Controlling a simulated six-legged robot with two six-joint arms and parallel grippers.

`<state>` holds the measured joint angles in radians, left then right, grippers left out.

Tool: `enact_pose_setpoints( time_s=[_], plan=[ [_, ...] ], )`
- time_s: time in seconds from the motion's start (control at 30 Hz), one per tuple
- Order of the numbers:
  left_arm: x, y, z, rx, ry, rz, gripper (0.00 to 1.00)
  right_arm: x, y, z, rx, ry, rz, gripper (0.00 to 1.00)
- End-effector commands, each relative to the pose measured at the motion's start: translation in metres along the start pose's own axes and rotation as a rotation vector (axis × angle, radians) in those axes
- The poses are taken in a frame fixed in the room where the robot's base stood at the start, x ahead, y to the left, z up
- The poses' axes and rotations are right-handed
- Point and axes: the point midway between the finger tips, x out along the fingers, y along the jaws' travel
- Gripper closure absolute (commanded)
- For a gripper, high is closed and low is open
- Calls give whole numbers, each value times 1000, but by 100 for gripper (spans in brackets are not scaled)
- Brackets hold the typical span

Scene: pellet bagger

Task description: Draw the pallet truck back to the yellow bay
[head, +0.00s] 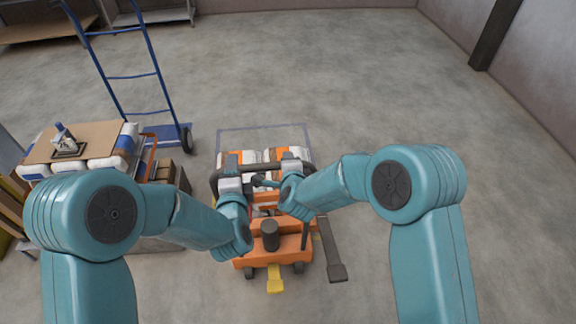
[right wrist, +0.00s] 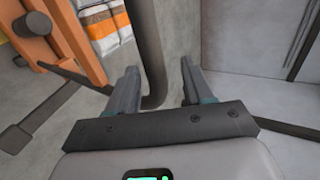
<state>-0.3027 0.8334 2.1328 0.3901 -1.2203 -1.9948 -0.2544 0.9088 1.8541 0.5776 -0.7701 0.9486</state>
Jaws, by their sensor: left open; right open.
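The orange pallet truck (head: 290,246) stands low in the middle of the head view, with white and orange sacks (head: 262,157) beyond its mast. Its dark looped handle (head: 258,169) rises toward me. My left gripper (head: 231,164) is open at the left side of the loop. My right gripper (head: 291,158) is open at the right side. In the right wrist view the right fingers (right wrist: 158,88) stand apart on either side of the dark handle bar (right wrist: 151,50); contact cannot be told. I cannot make out a yellow bay marking.
A blue hand truck (head: 134,75) stands at the upper left. A dark post (head: 497,32) stands by the right wall. The floor at right and behind is clear.

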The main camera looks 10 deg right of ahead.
Motion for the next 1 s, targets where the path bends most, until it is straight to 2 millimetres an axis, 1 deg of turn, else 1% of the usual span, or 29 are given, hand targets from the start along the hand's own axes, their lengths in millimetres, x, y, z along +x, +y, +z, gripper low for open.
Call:
enact_pose_setpoints(
  time_s=[0.03,0.3,0.6,0.73,1.0],
  plan=[
    [0,-2,0,0,0,0,49,-6,-4,0,0,-1,-1,49],
    [-1,-7,0,1,0,3,49,-36,-14,4,-8,-12,0,49],
    [-2,-14,-2,2,4,1,49,-64,-24,3,-6,-8,0,49],
    [-3,-14,-1,1,2,1,49,-68,-25,2,-4,-5,0,49],
    [-3,-14,0,0,0,0,49,-68,-25,1,-2,-1,-1,49]
  ],
)
